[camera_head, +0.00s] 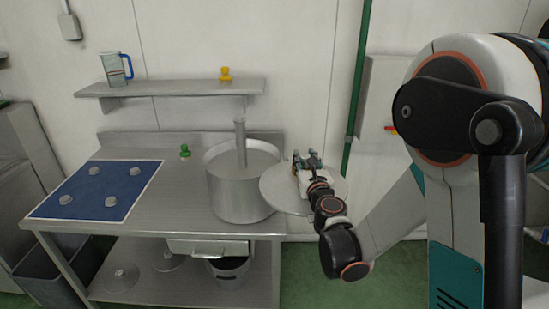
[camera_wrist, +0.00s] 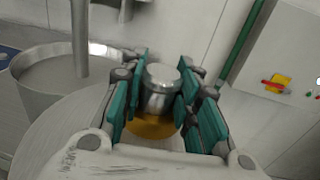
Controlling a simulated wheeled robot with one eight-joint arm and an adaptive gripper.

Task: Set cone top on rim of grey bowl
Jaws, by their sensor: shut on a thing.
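The cone top (camera_head: 279,193) is a wide, pale grey round piece with a metal knob and a brass-coloured collar. My gripper (camera_head: 306,160) is shut on the knob (camera_wrist: 161,84), with teal fingers on both sides of it in the wrist view. The cone top is held to the right of the grey bowl (camera_head: 235,196), about level with its upper part, and appears past the bench's right end. The bowl is a deep metal vessel with an upright central column (camera_head: 240,145). The bowl also shows at the left in the wrist view (camera_wrist: 36,88). The cone top's underside is hidden.
The steel bench (camera_head: 140,222) carries a blue mat (camera_head: 97,190) with several grey knobs and a green item (camera_head: 185,151). A wall shelf (camera_head: 170,89) holds a jug (camera_head: 114,69) and a yellow item (camera_head: 226,73). A green pipe (camera_head: 357,90) runs behind my gripper.

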